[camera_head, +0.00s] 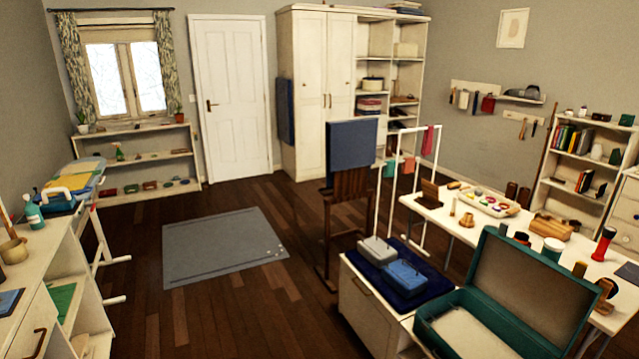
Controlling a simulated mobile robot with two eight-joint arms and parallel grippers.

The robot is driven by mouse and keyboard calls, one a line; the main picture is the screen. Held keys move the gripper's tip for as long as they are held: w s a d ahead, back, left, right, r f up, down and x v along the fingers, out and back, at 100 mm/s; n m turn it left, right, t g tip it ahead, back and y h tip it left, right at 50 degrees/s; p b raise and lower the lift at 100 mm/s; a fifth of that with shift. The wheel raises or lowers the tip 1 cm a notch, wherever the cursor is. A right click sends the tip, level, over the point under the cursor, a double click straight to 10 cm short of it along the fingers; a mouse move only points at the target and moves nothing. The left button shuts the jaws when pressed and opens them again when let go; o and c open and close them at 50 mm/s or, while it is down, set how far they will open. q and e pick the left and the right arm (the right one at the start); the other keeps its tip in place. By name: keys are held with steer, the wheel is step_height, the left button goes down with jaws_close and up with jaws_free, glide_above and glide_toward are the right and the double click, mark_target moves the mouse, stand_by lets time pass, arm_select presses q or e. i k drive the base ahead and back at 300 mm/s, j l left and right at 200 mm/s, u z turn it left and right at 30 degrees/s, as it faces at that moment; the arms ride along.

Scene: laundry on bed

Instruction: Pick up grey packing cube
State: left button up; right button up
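A light grey packing cube (377,250) lies on a dark navy cloth (436,291) on top of a low white cabinet (366,307), right of the picture's middle. A blue packing cube (404,278) lies just in front of it, on the same cloth. Each has a small dark detail on top, too small to make out. Neither of my grippers shows in this view.
An open teal suitcase (533,293) sits right of the cloth. A chair (347,205) with a blue cloth and a white rail stand behind the cabinet. A cluttered white table (480,231) stands at right. Floor around the grey mat (222,247) is clear.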

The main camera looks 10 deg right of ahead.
mark_target(375, 250)
steer(key=i, duration=1)
steer(key=i+l+u, duration=0.1)
steer(key=i, duration=0.95)
steer(key=i+l, duration=0.2)
steer(key=i, duration=0.8)
steer(key=i+l+z, duration=0.35)
steer(key=i, duration=0.15)
